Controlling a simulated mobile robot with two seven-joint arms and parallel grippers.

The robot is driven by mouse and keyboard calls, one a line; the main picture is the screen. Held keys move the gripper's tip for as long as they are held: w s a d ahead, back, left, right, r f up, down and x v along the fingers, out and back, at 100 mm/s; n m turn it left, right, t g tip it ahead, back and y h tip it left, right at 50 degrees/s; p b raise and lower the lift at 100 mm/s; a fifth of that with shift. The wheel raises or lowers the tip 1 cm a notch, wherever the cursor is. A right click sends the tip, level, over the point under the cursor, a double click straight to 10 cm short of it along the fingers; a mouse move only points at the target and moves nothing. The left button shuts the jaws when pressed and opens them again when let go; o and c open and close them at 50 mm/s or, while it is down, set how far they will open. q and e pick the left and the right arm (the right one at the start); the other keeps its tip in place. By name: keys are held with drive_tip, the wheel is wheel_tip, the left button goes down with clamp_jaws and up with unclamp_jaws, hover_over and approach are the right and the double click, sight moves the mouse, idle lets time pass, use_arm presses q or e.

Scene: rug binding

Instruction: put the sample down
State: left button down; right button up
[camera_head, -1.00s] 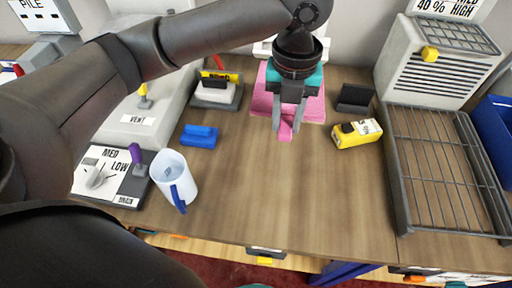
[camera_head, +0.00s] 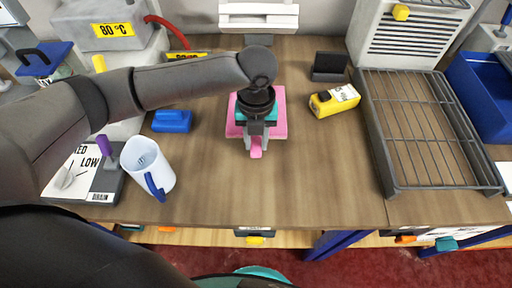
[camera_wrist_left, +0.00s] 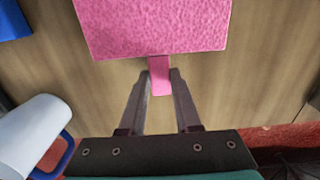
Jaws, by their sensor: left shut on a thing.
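The sample is a pink textured square (camera_head: 278,120) with a narrow pink tab. It is at the middle of the wooden table (camera_head: 300,185). My left gripper (camera_head: 255,147) is shut on the tab, and the arm covers part of the square. In the left wrist view the square (camera_wrist_left: 150,25) lies flat ahead of the fingers, with its tab between the fingertips (camera_wrist_left: 160,76). I cannot tell whether the sample touches the table or hangs just above it. My right gripper is not in view.
A yellow device (camera_head: 334,100) and a dark stand (camera_head: 329,67) are right of the sample. A wire rack (camera_head: 425,135) fills the right side. The table in front of the sample is clear.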

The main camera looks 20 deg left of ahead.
use_arm(q)
wheel_tip(320, 180, down, 3)
drive_tip(key=shift+f+b, duration=0.15)
drive_tip(key=shift+b, duration=0.15)
drive_tip(key=c, duration=0.6)
unclamp_jaws()
wheel_tip(320, 180, up, 12)
drive_tip(key=p, duration=0.2)
idle(0.3)
